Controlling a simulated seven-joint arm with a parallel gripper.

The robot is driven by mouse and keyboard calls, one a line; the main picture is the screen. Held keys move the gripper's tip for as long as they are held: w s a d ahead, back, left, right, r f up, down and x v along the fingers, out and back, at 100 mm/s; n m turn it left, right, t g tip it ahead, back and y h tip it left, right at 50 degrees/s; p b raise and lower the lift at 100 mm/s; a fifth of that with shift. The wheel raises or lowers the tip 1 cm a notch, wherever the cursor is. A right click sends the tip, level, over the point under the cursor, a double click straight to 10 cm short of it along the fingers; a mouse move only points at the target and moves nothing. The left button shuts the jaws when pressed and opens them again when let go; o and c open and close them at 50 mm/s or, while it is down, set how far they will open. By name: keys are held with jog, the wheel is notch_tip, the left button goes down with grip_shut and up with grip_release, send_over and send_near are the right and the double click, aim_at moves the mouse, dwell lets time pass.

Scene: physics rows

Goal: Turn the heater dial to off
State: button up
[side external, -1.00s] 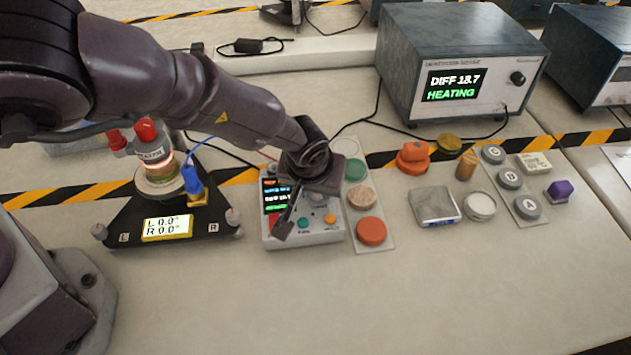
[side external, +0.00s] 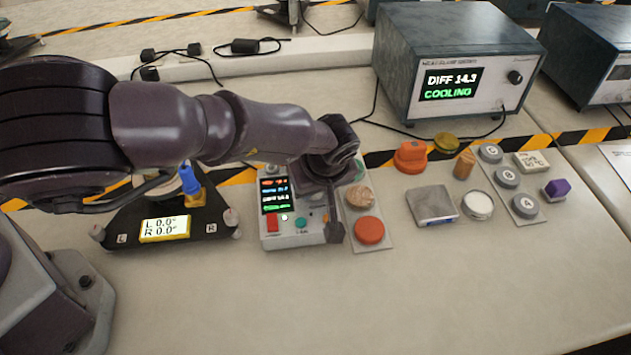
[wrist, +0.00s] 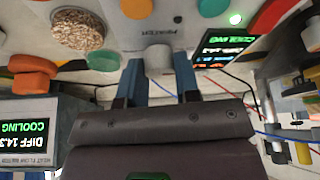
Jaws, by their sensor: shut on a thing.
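The grey control box (side external: 284,240) stands on the bench in the side view, with a small lit display (side external: 274,194), a red switch and coloured buttons. My gripper (side external: 322,192) is over its right part and hides the heater dial there. In the wrist view the heater dial (wrist: 158,58) is a grey knob on the box face, beside lettering too small to read surely. My gripper's two blue fingers (wrist: 158,78) are closed on either side of it. A small green lamp (wrist: 236,19) is lit on the box. The large instrument display (side external: 452,85) reads DIFF 14.3 COOLING.
A pad with an orange disc (side external: 369,230) and a speckled disc lies right of the box. A black balance stand (side external: 122,235) reading 0.0 is on the left, partly behind my arm. A grey square block (side external: 432,206) and several small items lie right. The front bench is clear.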

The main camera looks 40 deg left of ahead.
jog(key=shift+f, duration=0.1)
dwell(0.3)
jog(key=o, duration=0.9)
jog(key=v, duration=1.3)
jog(key=shift+w, duration=0.1)
